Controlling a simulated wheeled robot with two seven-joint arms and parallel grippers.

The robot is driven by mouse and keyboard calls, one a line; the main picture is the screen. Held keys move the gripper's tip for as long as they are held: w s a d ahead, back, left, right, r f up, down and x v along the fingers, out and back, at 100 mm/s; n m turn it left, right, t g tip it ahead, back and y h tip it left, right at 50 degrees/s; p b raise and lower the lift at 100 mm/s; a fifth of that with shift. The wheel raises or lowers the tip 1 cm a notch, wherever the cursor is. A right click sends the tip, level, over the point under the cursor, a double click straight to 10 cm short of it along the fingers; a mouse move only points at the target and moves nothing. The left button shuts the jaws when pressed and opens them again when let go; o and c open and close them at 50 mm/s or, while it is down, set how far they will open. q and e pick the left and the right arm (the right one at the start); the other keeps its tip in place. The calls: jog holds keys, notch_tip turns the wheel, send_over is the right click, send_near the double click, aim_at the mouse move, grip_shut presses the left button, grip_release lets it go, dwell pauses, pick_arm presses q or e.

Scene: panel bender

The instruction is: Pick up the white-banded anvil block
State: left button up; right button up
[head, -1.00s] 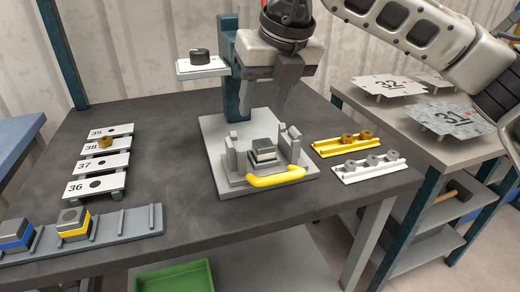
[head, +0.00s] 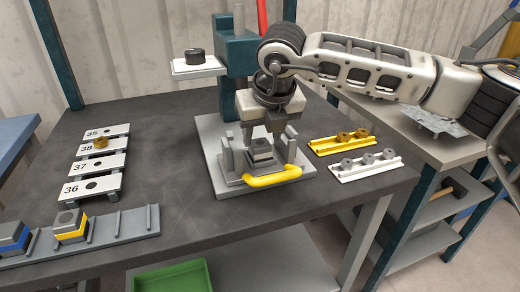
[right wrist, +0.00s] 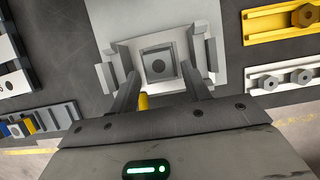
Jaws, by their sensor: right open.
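The white-banded anvil block (head: 262,157) is a grey block with a light band. It sits upright in the grey fixture (head: 225,182) of the press-like bender, behind the yellow handle bar (head: 272,177). My right gripper (head: 263,139) is open, pointing down just above the block. My left gripper is not in view.
Fixture posts stand close on both sides of the block. A yellow rail (head: 341,143) and a white rail (head: 366,167) with nuts lie to the right. A rack (head: 105,233) with yellow- and blue-banded blocks and numbered plates (head: 92,187) are at left. The table between is clear.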

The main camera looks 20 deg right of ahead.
aim_at(261, 143)
jog(key=x, duration=0.3)
jog(key=shift+s+f, duration=0.1)
jog(key=shift+f, duration=0.05)
jog(key=c, duration=1)
